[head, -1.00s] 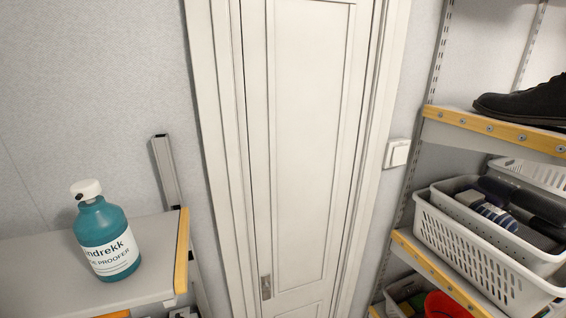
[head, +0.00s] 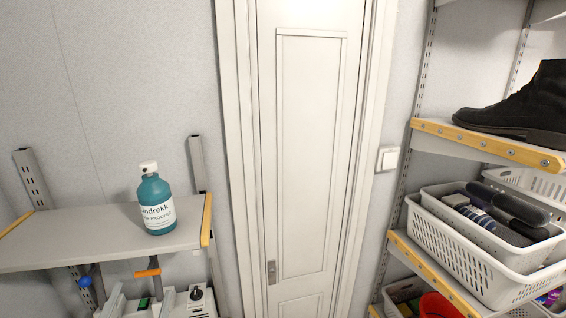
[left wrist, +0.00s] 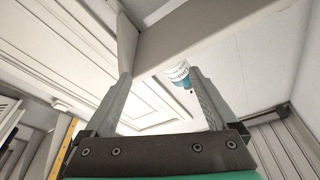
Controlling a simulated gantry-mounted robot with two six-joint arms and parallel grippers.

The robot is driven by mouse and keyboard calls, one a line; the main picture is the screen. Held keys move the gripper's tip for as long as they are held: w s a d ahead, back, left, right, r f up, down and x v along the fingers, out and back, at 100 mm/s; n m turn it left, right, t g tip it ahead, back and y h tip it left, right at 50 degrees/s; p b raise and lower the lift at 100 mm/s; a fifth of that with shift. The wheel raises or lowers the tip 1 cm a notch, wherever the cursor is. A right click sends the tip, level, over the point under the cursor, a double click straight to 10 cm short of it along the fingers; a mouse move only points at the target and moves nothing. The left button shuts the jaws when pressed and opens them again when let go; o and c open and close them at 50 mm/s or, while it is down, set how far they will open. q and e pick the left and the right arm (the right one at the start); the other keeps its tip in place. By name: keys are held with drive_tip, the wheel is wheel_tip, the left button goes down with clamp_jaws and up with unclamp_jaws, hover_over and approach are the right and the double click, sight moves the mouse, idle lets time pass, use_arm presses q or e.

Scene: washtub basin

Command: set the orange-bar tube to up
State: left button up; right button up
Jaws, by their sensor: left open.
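The orange bar (head: 147,273) shows in the head view at the lower left, just under the front of the grey shelf. It lies nearly level across the top of a short grey tube (head: 155,287) that runs down toward the white machine parts. My left gripper (left wrist: 160,80) is open and empty in the left wrist view, its two fingers spread wide. The orange-bar tube cannot be made out in that view. I cannot make out either gripper in the head view.
A teal bottle (head: 156,203) stands on the grey shelf (head: 80,235); it also shows beyond the fingers in the left wrist view (left wrist: 179,74). A blue knob (head: 85,282) and white housing (head: 175,302) lie below. Shelves with a shoe (head: 520,108) and baskets (head: 470,255) stand right.

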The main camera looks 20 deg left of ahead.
use_arm(q)
drive_tip(key=s+d+r+t+h, duration=0.1)
drive_tip(key=d+r+t+h, duration=0.2)
drive_tip(key=r, duration=0.8)
drive_tip(key=s+d+r+t+h+p, duration=0.1)
drive_tip(key=s+d+r+t+h, duration=0.1)
drive_tip(key=d+r+h, duration=0.2)
drive_tip(key=s+d+r+t+h+p, duration=0.1)
drive_tip(key=d+r+t+h, duration=0.2)
drive_tip(key=d+r, duration=0.6)
wheel_tip(320, 180, up, 10)
drive_tip(key=shift+s+f+t+h, duration=0.2)
drive_tip(key=shift+s+t+h, duration=0.1)
drive_tip(key=shift+s+h, duration=0.1)
wheel_tip(320, 180, down, 21)
drive_tip(key=b, duration=2.1)
